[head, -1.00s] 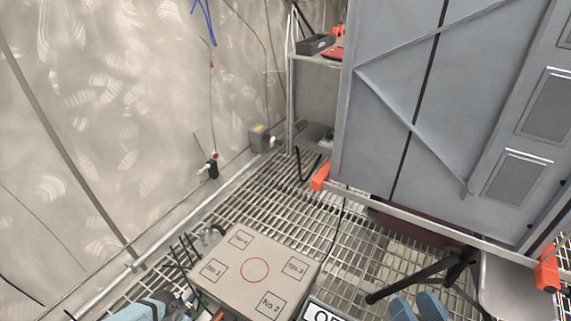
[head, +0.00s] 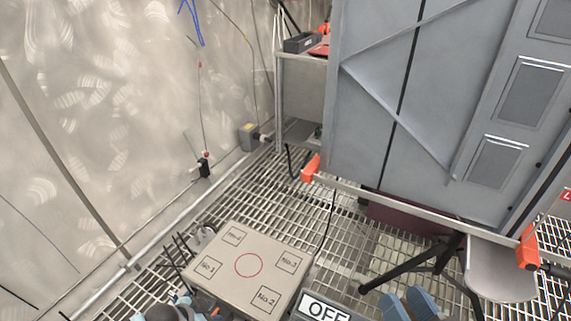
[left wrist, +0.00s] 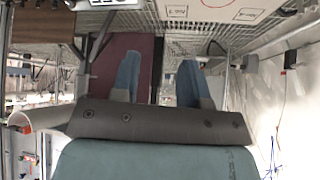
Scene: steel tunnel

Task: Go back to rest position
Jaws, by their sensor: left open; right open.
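My right gripper (head: 408,294) shows at the bottom edge of the head view, right of centre. Its two blue fingers are apart with nothing between them. My left gripper (left wrist: 158,66) shows in the left wrist view as two blue fingers spread wide and empty.
A beige box top (head: 220,268) with numbered squares and a red circle lies below, beside an OFF sign (head: 326,308). A grey cabinet (head: 385,100) with an orange-ended rail stands behind. A black tripod leg (head: 400,272) is near my right gripper. Grating floor (head: 330,225) lies between.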

